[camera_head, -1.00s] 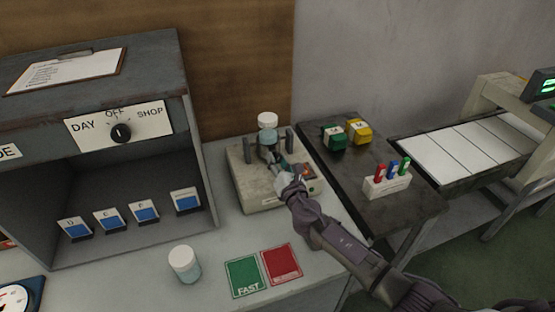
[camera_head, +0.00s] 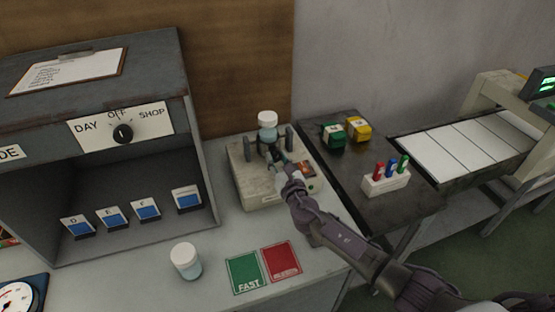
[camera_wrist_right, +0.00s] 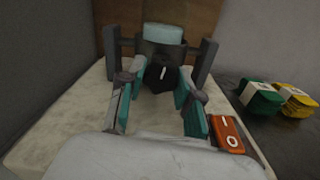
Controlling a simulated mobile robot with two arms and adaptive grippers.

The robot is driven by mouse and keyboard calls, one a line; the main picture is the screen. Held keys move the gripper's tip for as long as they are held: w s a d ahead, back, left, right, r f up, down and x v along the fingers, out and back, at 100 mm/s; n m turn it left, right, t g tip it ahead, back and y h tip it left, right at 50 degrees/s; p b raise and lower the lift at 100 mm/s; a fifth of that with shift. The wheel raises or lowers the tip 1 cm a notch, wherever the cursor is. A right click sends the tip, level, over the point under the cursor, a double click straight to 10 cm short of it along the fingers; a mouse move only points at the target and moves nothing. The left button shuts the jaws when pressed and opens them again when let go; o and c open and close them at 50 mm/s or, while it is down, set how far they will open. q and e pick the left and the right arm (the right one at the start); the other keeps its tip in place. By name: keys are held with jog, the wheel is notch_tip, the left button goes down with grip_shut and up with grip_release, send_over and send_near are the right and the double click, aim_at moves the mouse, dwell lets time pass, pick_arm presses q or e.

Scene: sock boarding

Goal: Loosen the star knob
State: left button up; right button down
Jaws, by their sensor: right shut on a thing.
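The star knob (camera_wrist_right: 163,76) is a dark knob with a white mark on the front of a bench device (camera_head: 262,192). In the right wrist view it sits between the teal pads of my right gripper (camera_wrist_right: 162,90), which is shut on it. In the head view my right gripper (camera_head: 280,164) reaches the device's front from the lower right, and the knob is mostly hidden there. A white-capped jar (camera_head: 267,124) stands upright in the device, between two grey posts. My left gripper is not in view.
An orange rocker switch (camera_wrist_right: 228,134) is close to the right finger. Another white-capped jar (camera_head: 186,261) and green and red cards (camera_head: 245,274) lie on the bench. Green and yellow bundles (camera_head: 358,129) and a pen block (camera_head: 386,181) are on the dark side table.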

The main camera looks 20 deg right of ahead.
jog(key=shift+r, duration=0.1)
jog(key=c, duration=0.8)
grip_release()
jog(key=s, duration=1.2)
jog(key=shift+d, duration=0.25)
